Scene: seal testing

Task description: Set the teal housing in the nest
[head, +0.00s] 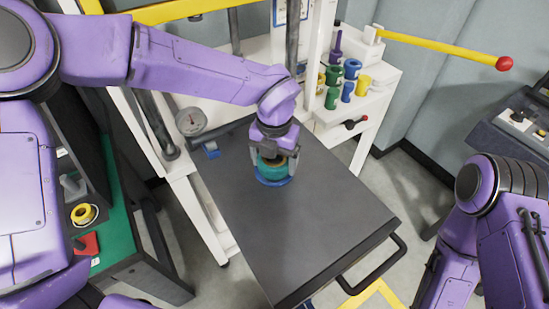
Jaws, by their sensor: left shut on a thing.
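The teal housing (271,169) is a short round part with a tan or brass-coloured top, near the middle of the head view. My left gripper (273,158) comes down on it from above and is shut on it. A blue ring-shaped base (274,182), which looks like the nest, lies on the dark plate directly beneath the housing. The housing appears upright and at or just above the ring; I cannot tell whether they touch. My right arm shows at the right edge, but its gripper is out of the picture.
The dark plate (320,215) has clear room in front, with a black handle (377,263) at its right. A small blue block (210,150) and a gauge (190,121) are at its back left. Coloured parts stand on a white shelf (380,85). A yellow lever (440,46) juts right.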

